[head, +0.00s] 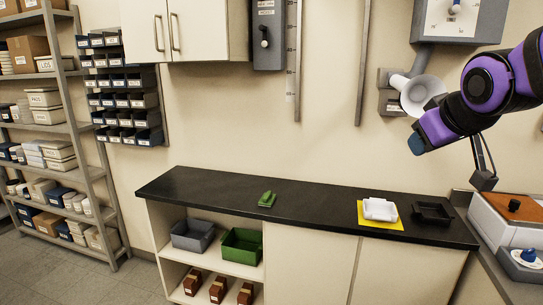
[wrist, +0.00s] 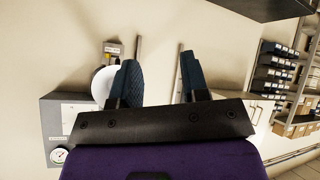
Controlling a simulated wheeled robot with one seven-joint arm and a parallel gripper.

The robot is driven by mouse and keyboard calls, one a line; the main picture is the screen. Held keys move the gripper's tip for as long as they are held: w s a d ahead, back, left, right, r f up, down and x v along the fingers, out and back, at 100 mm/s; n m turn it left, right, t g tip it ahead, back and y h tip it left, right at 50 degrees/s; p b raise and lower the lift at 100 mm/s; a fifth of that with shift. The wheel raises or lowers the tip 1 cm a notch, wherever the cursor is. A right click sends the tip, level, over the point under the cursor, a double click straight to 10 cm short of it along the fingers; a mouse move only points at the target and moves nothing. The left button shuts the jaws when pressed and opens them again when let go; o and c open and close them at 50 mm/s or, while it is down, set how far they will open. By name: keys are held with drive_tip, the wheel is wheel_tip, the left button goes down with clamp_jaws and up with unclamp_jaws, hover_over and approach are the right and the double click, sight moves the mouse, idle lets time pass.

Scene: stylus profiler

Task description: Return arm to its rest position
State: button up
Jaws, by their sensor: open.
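My gripper (wrist: 157,82) is open and empty in the wrist view, its two dark blue fingers apart with only wall and equipment behind them. In the head view my purple and black arm enters from the right edge, raised above the right end of the black counter (head: 320,203). The blue tip of my gripper (head: 416,143) points left and down in front of the wall, clear of the counter. From the head view I cannot make out both fingers.
On the counter are a green object (head: 267,199), a white tray (head: 380,209) on a yellow mat (head: 384,224) and a black tray (head: 432,213). A white funnel-like part (head: 422,95) is on the wall behind my gripper. A machine (head: 508,222) stands at right. Shelves (head: 75,130) stand at left.

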drive_tip(key=s+f+m+g, duration=0.1)
drive_tip(key=s+f+g, duration=0.1)
drive_tip(key=s, duration=0.7)
drive_tip(key=s+d+f+m+g, duration=0.1)
drive_tip(key=s+f+m+g, duration=0.1)
drive_tip(key=s, duration=0.7)
drive_tip(key=shift+d+f+g+y, duration=0.25)
drive_tip(key=shift+f+g+y, duration=0.05)
drive_tip(key=shift+f, duration=0.15)
drive_tip(key=shift+d+m, duration=0.15)
drive_tip(key=shift+m, duration=0.15)
